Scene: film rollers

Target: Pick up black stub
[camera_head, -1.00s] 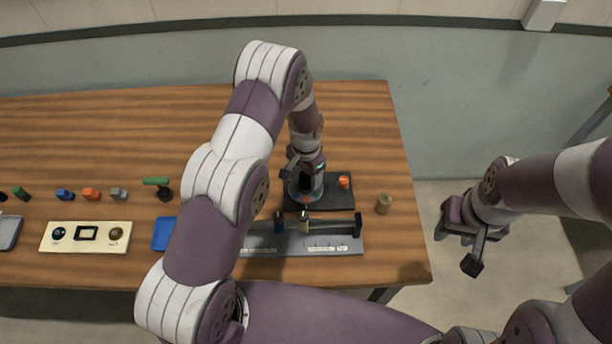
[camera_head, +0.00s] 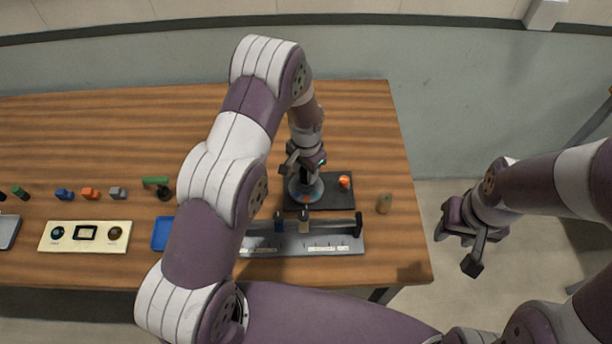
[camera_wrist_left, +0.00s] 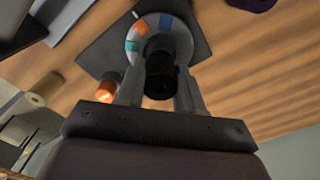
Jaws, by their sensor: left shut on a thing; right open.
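The black stub (camera_wrist_left: 160,74) is a dark short cylinder between the two fingers of my left gripper (camera_wrist_left: 160,88), which is shut on it. A round disc with orange, blue and teal segments (camera_wrist_left: 133,45) lies behind the stub in the left wrist view. In the head view my left gripper (camera_head: 305,184) is over this disc (camera_head: 292,194) on the black pad (camera_head: 335,203); the stub is hard to make out there. Whether the stub touches the disc I cannot tell. My right gripper (camera_head: 472,248) is open and empty, off the table's right side.
An orange knob (camera_head: 344,181) stands on the pad close to my left gripper. A blue tray (camera_head: 163,234) and cream panel (camera_head: 60,244) lie left. The table's back is clear.

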